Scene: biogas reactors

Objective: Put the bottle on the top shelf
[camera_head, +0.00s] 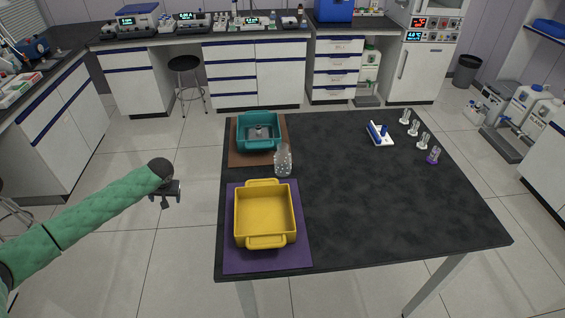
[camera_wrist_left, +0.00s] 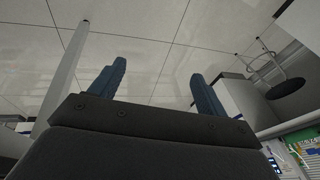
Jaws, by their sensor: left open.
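A clear glass bottle or flask (camera_head: 283,160) stands upright on the black table between the teal bin and the yellow bin. Another small clear piece (camera_head: 261,131) sits in the teal bin (camera_head: 241,141); I cannot tell if it is a bottle. A shelf (camera_head: 548,37) shows at the far right edge, with a blue item on it. My left gripper (camera_head: 168,201) hangs over the floor, left of the table and apart from everything. In the left wrist view its two fingers (camera_wrist_left: 156,88) are spread and empty. My right gripper is not in view.
The yellow bin (camera_head: 237,222) stands on a purple mat (camera_head: 298,258) at the table's front left. A blue and white rack (camera_head: 380,134) and several small flasks (camera_head: 423,141) stand at the right. The table's middle (camera_head: 345,190) is clear. A stool (camera_head: 184,63) stands behind.

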